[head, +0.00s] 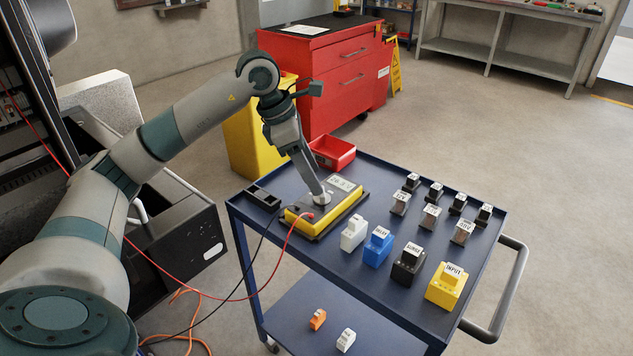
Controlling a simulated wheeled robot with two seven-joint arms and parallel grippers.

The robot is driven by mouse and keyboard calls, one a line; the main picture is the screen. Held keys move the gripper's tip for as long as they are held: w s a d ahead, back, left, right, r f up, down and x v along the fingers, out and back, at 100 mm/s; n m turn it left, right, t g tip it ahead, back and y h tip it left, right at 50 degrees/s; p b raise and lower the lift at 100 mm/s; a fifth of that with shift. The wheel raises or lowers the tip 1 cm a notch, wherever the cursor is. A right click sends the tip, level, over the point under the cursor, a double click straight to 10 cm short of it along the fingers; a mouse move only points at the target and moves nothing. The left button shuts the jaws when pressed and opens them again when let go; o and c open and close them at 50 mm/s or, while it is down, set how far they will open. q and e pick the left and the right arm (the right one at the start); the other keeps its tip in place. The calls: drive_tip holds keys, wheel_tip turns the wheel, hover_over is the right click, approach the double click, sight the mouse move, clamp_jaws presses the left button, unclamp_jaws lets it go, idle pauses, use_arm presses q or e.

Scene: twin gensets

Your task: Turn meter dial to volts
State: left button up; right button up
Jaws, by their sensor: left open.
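The dial's pointer and markings are too small to read. My right gripper is not in view.
The blue cart (400,312) carries several labelled blocks, including a yellow one (446,287), right of the meter. A red tray (332,152) sits behind it. Red and black leads run from the meter to the left. A red cabinet (330,85) stands behind; floor to the right is clear.

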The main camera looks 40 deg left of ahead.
use_arm(q)
drive_tip(key=v, duration=1.3)
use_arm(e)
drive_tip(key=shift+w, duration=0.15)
use_arm(q)
drive_tip(key=shift+d+r, duration=0.1)
drive_tip(key=shift+r, duration=0.05)
wheel_tip(320, 180, up, 10)
drive_tip(key=p, duration=1)
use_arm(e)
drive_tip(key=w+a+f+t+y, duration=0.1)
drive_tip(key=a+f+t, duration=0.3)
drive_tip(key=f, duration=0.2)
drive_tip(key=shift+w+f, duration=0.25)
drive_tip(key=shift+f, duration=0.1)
use_arm(q)
drive_tip(key=shift+r, duration=0.1)
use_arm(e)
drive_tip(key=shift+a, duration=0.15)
